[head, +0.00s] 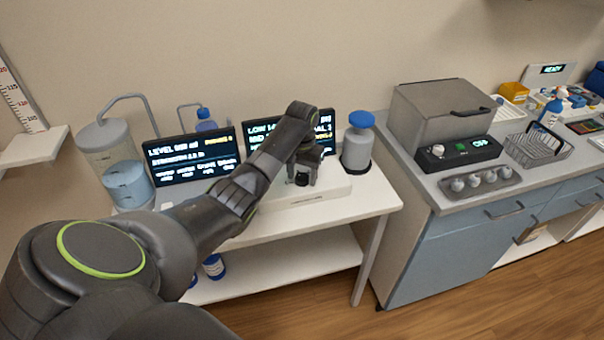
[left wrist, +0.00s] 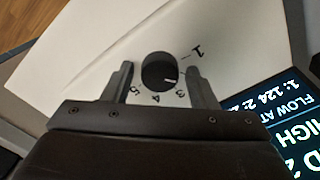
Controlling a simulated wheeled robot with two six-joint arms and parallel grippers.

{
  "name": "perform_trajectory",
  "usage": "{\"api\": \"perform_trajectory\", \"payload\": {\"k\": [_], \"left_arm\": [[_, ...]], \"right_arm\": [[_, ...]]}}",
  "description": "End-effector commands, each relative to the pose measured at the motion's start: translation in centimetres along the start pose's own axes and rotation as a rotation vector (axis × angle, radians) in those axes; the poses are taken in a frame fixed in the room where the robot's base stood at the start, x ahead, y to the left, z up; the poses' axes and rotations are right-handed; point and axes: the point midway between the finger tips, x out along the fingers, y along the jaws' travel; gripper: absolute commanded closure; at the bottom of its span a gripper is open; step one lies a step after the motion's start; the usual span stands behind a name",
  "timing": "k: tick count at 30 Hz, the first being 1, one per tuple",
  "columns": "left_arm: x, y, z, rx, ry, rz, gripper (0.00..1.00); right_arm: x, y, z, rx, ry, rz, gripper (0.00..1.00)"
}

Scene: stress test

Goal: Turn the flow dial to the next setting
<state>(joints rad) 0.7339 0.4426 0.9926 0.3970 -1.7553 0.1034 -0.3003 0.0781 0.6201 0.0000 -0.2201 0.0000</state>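The flow dial is a round black knob (left wrist: 160,71) with a white pointer mark, set on a white panel (left wrist: 95,45) with printed numbers around it. The pointer lies toward the right, between the 1 and the 3 in the left wrist view. My left gripper (left wrist: 160,80) is open, with one finger on each side of the knob; I cannot tell if they touch it. In the head view my left gripper (head: 303,178) points down at the dial's white box (head: 325,192), with the dark knob below it. My right gripper is not in view.
Two dark text screens (head: 192,157) stand behind the box, the right one (head: 328,125) partly covered by my arm. A blue-capped bottle (head: 357,148) stands close right of the box. A water tank (head: 125,180) stands at left. A grey counter with equipment is at right.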

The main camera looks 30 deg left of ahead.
Motion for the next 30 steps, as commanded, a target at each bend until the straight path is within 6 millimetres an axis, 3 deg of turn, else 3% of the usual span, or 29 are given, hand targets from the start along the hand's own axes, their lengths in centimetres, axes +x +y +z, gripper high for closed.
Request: {"api": "perform_trajectory", "payload": {"k": [1, 9, 19, 30], "left_arm": [[0.0, 0.0, 0.0, 0.0, 0.0, 0.0, 0.54], [0.0, 0.0, 0.0, 0.0, 0.0, 0.0, 0.85], [-0.3, 0.0, 0.0, 0.07, -0.001, 0.0, 0.86], [-0.4, 0.0, 0.0, 0.341, -0.001, 0.001, 0.86]], "right_arm": [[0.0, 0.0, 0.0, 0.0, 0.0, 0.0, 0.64], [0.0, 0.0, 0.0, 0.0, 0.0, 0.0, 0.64], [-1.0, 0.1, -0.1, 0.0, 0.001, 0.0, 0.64], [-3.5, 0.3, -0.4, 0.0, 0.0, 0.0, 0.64]]}}
